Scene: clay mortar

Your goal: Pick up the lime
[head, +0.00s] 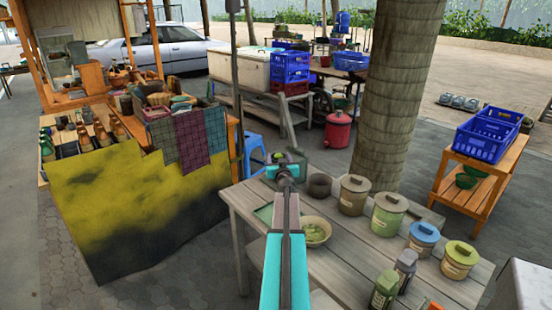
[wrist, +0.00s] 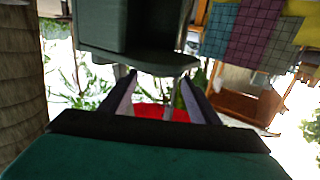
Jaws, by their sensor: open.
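A small bright green round thing, which may be the lime (head: 279,157), shows just beyond the end of my arm in the head view. It is partly hidden, and I cannot tell what it rests on. My gripper (head: 289,158) is over the far left end of the wooden table, close to that green thing. In the wrist view my gripper (wrist: 158,82) is open, with nothing seen between its fingers. No lime can be made out in the wrist view. A dark clay mortar (head: 320,186) stands on the table, right of my arm.
The grey wooden table (head: 345,262) holds several lidded jars (head: 388,214), a green bowl (head: 315,232) and bottles (head: 405,266). A tree trunk (head: 392,90) stands behind it. A dark greenish box-like thing (wrist: 100,28) fills the wrist view's upper middle. A blue stool (head: 254,142) stands left.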

